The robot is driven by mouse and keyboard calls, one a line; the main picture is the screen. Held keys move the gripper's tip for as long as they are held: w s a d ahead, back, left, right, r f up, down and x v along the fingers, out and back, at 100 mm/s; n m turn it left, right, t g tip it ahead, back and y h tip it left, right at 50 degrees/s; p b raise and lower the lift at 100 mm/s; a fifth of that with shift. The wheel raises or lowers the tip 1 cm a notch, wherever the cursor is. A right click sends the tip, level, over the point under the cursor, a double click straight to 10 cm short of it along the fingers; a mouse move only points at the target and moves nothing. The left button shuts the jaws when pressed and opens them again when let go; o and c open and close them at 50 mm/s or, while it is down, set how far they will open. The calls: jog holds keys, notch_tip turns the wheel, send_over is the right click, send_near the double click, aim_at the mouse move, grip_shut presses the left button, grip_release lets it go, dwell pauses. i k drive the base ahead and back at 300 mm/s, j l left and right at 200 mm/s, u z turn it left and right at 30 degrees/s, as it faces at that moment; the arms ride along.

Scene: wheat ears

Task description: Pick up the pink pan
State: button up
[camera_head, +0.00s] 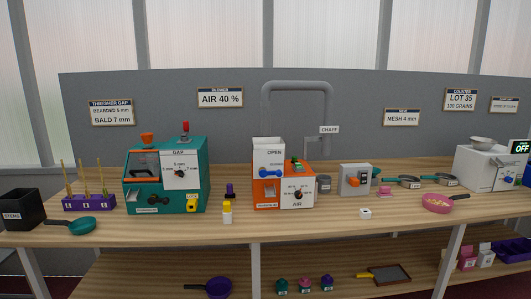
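The pink pan (437,204) sits on the wooden bench at the right, near its front edge. Its dark handle (461,196) points right and slightly back. Pale yellowish bits lie inside the pan. My gripper is not in view.
On the bench (330,230) stand a teal machine (138,200), an orange and white machine (265,197), a grey box (352,178) and a white machine (475,172).

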aim_at(436, 202)
jog(key=z, duration=1.3)
jog(key=i+z, duration=0.15)
jog(key=i, duration=0.35)
jog(key=i+z, duration=0.1)
jog(key=i, duration=0.45)
jog(key=i+z, duration=0.15)
jog(key=i, duration=0.35)
jog(key=i+j+z, duration=0.15)
jog(key=i, duration=0.4)
jog(key=i+j+z, duration=0.15)
jog(key=i, duration=0.35)
jog(key=i+j+z, duration=0.1)
jog(key=i+j, duration=0.2)
jog(key=i, duration=0.2)
jog(key=i+j+z, duration=0.15)
jog(key=i+j, duration=0.15)
jog(key=i, duration=0.15)
